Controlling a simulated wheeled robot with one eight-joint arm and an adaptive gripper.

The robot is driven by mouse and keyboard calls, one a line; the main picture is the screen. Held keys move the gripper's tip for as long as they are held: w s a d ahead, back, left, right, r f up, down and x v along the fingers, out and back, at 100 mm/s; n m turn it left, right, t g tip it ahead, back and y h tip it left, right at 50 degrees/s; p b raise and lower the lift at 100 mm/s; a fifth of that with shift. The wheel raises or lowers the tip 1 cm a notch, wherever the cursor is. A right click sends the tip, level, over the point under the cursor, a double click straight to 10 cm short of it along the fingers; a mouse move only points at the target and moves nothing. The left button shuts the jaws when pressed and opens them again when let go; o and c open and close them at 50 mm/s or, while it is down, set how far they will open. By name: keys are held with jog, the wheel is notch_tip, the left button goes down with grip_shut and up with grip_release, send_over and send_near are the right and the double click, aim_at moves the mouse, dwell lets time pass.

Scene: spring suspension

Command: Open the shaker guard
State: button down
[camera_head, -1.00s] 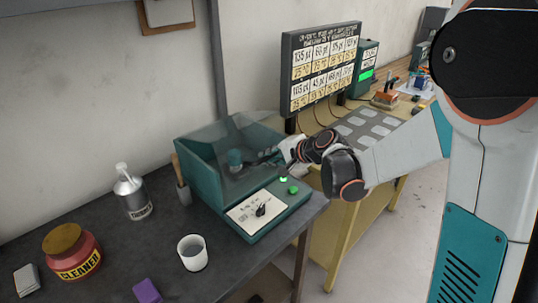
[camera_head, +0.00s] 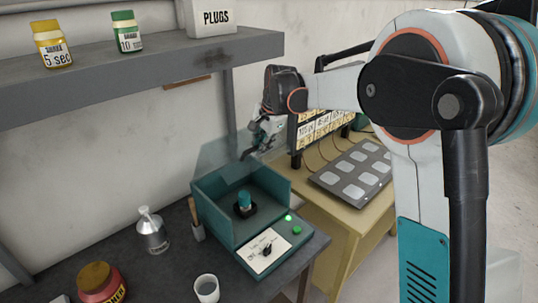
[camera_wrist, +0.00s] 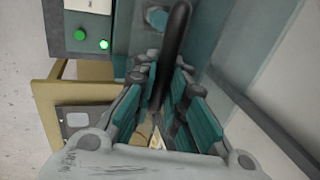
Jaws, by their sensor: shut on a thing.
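The shaker is a teal box (camera_head: 212,211) on the dark bench, with a teal-capped vial (camera_head: 244,200) standing inside. Its clear guard (camera_head: 220,153) is swung up and stands raised at the back of the box, so the inside is open to view. My gripper (camera_head: 255,149) is at the raised guard's upper right edge. In the wrist view, its teal-padded fingers (camera_wrist: 161,82) are shut around the guard's black handle (camera_wrist: 177,38).
A shelf (camera_head: 130,69) hangs above. A yellow table (camera_head: 325,216) is at right.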

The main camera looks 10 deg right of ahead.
aim_at(249, 141)
jog(key=shift+g+h, duration=0.3)
jog(key=shift+g, duration=0.1)
jog(key=r, duration=0.1)
jog(key=w+a+r+p, duration=0.1)
jog(key=w+r, duration=0.1)
jog(key=shift+w+a+r+p, duration=0.15)
jog(key=shift+w+a+p, duration=0.05)
jog(key=shift+a+p, duration=0.15)
jog(key=shift+w+a+r+p, duration=0.3)
jog(key=shift+w+a+r, duration=0.25)
jog(key=shift+w, duration=0.15)
jog(key=c, duration=1.6)
grip_release()
jog(key=shift+d, duration=0.1)
